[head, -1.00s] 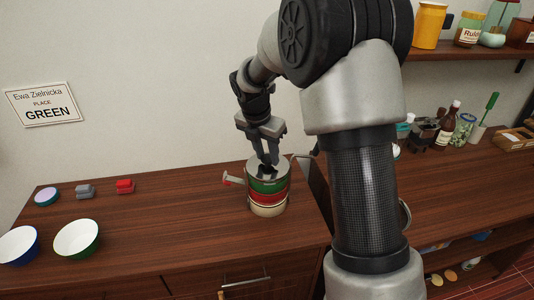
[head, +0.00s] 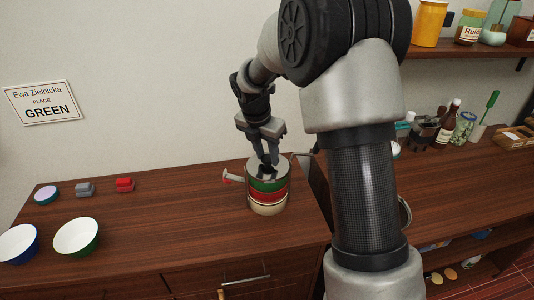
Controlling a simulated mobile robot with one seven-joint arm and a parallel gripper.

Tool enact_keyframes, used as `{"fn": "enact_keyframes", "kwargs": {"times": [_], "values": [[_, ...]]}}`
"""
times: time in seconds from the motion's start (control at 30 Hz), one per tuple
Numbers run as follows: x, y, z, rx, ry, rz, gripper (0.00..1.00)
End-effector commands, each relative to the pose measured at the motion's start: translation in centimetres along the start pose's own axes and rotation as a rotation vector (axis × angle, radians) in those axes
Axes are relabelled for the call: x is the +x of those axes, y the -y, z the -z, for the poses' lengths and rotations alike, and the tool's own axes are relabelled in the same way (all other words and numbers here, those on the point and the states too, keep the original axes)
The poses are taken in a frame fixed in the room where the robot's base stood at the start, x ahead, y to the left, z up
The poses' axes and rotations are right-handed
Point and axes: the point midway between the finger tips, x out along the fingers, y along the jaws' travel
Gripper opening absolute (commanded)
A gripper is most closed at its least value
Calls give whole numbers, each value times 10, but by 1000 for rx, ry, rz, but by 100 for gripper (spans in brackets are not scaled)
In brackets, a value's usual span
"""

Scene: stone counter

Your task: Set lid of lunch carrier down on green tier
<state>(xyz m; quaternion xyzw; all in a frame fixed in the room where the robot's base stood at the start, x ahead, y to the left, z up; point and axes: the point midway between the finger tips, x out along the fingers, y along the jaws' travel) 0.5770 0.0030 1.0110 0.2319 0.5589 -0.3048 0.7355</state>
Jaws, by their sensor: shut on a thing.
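The lunch carrier (head: 268,197) stands upright near the right end of the brown counter, with a green tier (head: 268,185) on top, a red band below it and a cream band at the bottom. The grey metal lid (head: 283,165) is at the top of the green tier; I cannot tell whether it fully touches the rim. My gripper (head: 267,170) points down from above and is shut on the lid's dark handle. The fingers hide part of the lid and handle.
A white bowl with a blue outside (head: 18,244) and one with a green outside (head: 76,237) stand at the left. Behind them are a round container (head: 46,196), a grey block (head: 85,190) and a red block (head: 124,185). The counter between these and the carrier is clear.

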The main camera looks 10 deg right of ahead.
Motion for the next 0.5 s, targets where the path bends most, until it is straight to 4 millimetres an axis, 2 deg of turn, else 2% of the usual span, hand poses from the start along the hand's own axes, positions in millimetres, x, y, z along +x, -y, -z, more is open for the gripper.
{"fn": "enact_keyframes", "kwargs": {"times": [0.07, 0.1, 0.2, 0.5], "values": [[1, 0, 0, 0, 0, 0, 9], [1, 0, 0, 0, 0, 0, 36], [1, 0, 0, 0, 0, 0, 53], [0, 0, 0, 0, 0, 0, 53]]}}
